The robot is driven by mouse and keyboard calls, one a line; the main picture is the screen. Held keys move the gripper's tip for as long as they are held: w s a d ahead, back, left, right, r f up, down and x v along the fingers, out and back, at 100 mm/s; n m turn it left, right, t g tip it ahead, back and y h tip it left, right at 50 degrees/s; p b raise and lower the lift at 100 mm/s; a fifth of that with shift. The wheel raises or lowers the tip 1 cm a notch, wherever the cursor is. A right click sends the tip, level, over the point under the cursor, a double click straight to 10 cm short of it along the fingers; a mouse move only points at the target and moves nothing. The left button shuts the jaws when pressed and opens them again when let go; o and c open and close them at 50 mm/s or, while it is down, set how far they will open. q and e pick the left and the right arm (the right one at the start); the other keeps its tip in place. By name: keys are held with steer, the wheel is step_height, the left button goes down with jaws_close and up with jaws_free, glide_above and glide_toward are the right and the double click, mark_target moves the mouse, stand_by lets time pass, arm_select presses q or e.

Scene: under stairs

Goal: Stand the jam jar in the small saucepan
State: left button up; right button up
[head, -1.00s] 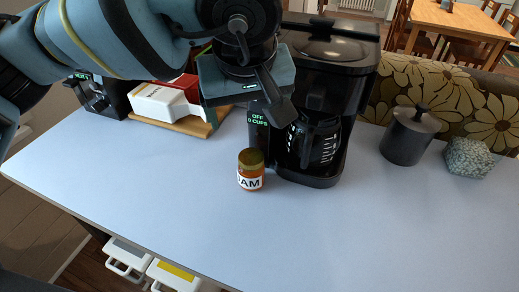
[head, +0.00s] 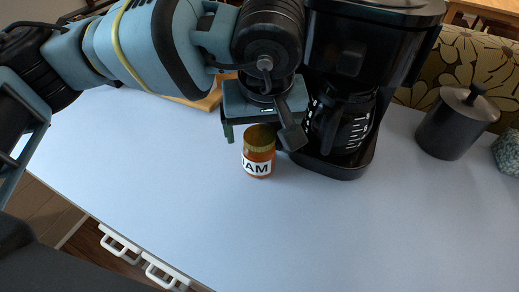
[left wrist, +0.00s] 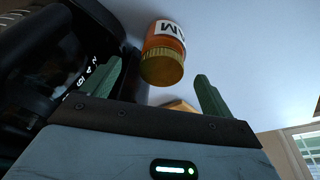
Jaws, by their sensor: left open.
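My left gripper (head: 260,128) is open and points down, just above and behind the jar. In the left wrist view the jar (left wrist: 163,52) shows beyond and between the two green fingers, with nothing held. I see no pan that is clearly the small saucepan. My right gripper is not in view.
A black coffee maker (head: 345,90) stands close to the right of the jar and gripper. A dark grey lidded pot (head: 448,128) stands farther right, with a speckled block (head: 508,152) beside it. The table (head: 270,235) is clear in front and to the left.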

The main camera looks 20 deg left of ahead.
mark_target(260, 136)
arm_select(q)
steer(key=shift+a+f, duration=0.1)
steer(key=shift+f, duration=0.4)
steer(key=x, duration=0.4)
steer(key=c, duration=1.6)
steer(key=shift+r, duration=0.5)
steer(key=v, duration=0.2)
steer(key=shift+s+r, duration=0.25)
steer(key=shift+r, duration=0.05)
steer(key=s+d, duration=0.1)
steer(key=s, duration=0.3)
steer(key=s+d+r+b, duration=0.1)
steer(key=s+d, duration=0.1)
steer(key=s, duration=0.3)
steer(key=s+d, duration=0.1)
steer(key=s, duration=0.4)
steer(key=shift+s+d+r, duration=0.2)
steer(key=shift+d, duration=0.2)
